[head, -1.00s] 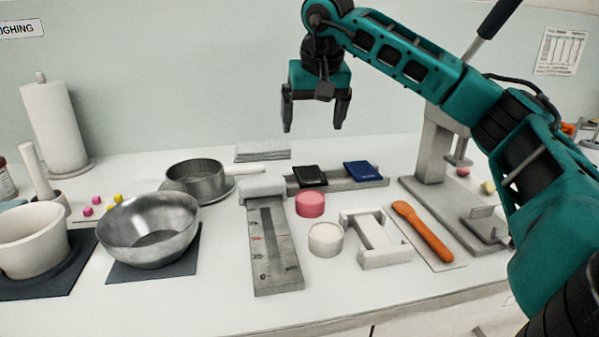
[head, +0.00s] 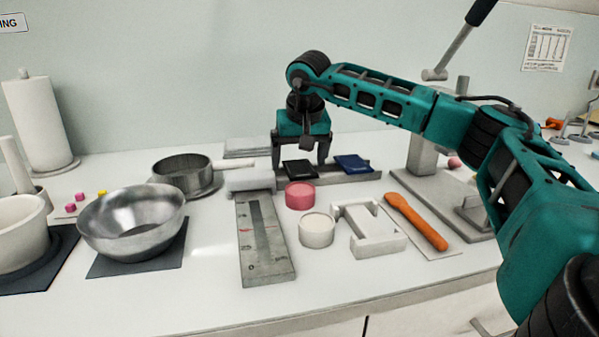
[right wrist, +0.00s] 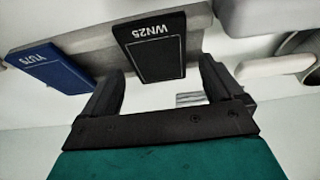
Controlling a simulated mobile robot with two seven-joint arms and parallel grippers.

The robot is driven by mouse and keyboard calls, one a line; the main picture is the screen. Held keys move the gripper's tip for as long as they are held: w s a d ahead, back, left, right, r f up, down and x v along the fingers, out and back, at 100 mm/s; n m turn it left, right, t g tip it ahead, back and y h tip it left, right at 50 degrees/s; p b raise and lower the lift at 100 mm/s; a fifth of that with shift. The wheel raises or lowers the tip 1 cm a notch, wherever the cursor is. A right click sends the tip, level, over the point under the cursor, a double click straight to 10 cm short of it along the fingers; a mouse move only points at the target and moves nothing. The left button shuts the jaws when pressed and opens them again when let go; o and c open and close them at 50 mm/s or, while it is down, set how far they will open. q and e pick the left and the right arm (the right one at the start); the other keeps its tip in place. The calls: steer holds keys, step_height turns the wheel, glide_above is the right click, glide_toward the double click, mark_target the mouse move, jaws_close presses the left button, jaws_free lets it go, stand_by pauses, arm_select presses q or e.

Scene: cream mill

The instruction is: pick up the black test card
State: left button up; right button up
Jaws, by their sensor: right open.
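The black test card (head: 299,170) leans on a low grey rack (head: 338,180) near the back of the counter. In the right wrist view the black card (right wrist: 153,50) shows the label "WN25" and lies ahead of the fingers, in line with the gap between them. My right gripper (head: 301,160) is open and empty, close above and around the card's place in the head view. Its two fingers also show in the right wrist view (right wrist: 160,85). Contact with the card cannot be made out. My left gripper is not in view.
A blue card (head: 352,163) stands on the same rack, right of the black one. A pink jar (head: 299,196), a white jar (head: 316,231) and a grey scaled block (head: 262,240) stand in front. A pan (head: 182,172) is to the left.

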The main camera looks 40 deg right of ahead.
steer(key=shift+f, duration=0.25)
stand_by(0.5)
steer(key=shift+c, duration=0.2)
steer(key=c, duration=1.1)
